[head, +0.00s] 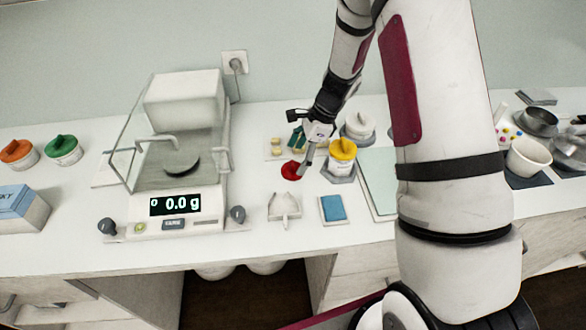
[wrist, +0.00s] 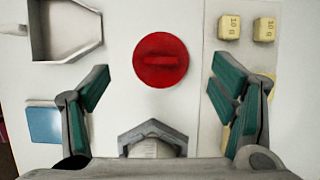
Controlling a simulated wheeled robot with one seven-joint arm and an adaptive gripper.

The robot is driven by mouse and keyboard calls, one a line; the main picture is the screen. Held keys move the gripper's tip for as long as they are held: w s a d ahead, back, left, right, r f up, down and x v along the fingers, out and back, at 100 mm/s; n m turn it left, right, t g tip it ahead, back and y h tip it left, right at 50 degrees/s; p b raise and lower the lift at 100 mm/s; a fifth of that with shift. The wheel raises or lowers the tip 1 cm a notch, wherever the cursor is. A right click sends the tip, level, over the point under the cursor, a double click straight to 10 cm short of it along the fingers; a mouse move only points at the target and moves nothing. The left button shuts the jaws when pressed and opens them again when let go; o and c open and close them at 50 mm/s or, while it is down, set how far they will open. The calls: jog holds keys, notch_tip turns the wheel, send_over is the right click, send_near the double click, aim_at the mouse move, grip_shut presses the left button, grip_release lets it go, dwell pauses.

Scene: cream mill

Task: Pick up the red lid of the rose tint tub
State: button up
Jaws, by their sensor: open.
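The red lid (head: 291,171) lies on the white counter, to the right of the scale. In the wrist view the lid (wrist: 160,73) is a round red disc with a raised bar grip across its top, running left to right. My gripper (head: 304,154) is open and empty above the lid, its jaws partly hiding the area behind it. In the wrist view its two green-padded fingers stand wide apart, one on each side of the lid, not touching it. I cannot tell which tub is the rose tint tub.
Yellow weights (wrist: 229,28) lie on a pale tray. A scoop (head: 284,207) and blue pad (head: 333,208) lie in front. The scale (head: 180,202) reads 0.0 g.

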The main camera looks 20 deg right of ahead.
aim_at(293, 164)
jog(key=shift+p+x, duration=0.4)
jog(key=shift+x, duration=1.6)
jog(key=shift+w+a, duration=0.1)
jog(key=shift+a, duration=0.05)
jog(key=c, duration=0.8)
jog(key=shift+r, duration=0.15)
